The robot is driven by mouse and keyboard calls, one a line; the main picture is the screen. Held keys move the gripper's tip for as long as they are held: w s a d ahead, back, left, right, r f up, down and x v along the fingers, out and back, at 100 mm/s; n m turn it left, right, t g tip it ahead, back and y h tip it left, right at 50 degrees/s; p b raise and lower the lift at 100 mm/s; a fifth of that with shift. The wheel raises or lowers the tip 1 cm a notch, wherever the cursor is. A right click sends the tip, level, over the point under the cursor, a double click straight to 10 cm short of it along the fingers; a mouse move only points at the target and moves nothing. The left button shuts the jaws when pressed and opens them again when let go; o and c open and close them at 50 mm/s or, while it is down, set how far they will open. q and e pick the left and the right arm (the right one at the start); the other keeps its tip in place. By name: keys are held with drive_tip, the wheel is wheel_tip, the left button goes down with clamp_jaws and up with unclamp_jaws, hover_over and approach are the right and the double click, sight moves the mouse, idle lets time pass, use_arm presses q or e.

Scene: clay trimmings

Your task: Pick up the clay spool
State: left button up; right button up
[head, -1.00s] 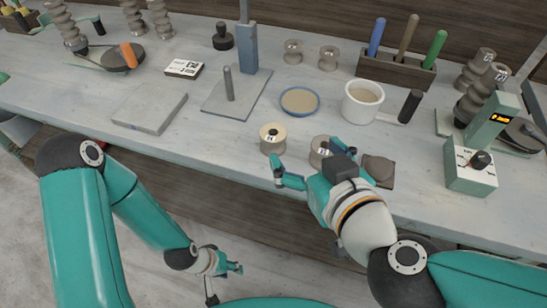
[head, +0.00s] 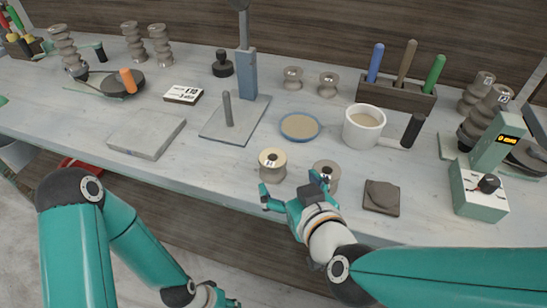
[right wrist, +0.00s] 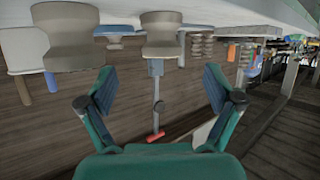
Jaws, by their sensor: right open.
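A cream-topped spool (head: 272,164) stands upright near the table's front edge. A greyer spool (head: 326,172) stands just right of it, partly hidden by my right gripper. My right gripper (head: 291,190) is open and empty at the front edge, its fingers spread just in front of the two spools. In the right wrist view, which is upside down, the cream-topped spool (right wrist: 161,36) lies ahead between the open fingers and apart from them. The greyer spool (right wrist: 64,36) is off to the left there. My left gripper (head: 225,300) is low at the bottom, cut off by the picture edge.
Two more spools (head: 292,78) stand farther back. A blue-rimmed dish (head: 300,126), a white mug (head: 364,127) and a dark slab (head: 381,197) lie around the front spools. A green scale (head: 479,190) stands at right. The table left of the cream-topped spool is clear.

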sight(273, 163)
drive_tip(key=p+x, duration=0.1)
drive_tip(key=x, duration=0.3)
drive_tip(key=shift+x, duration=2.95)
drive_tip(key=shift+a, duration=0.1)
drive_tip(key=c, duration=1.3)
drive_tip(key=shift+r, duration=0.1)
drive_tip(key=shift+c, duration=0.8)
drive_tip(key=shift+r, duration=0.1)
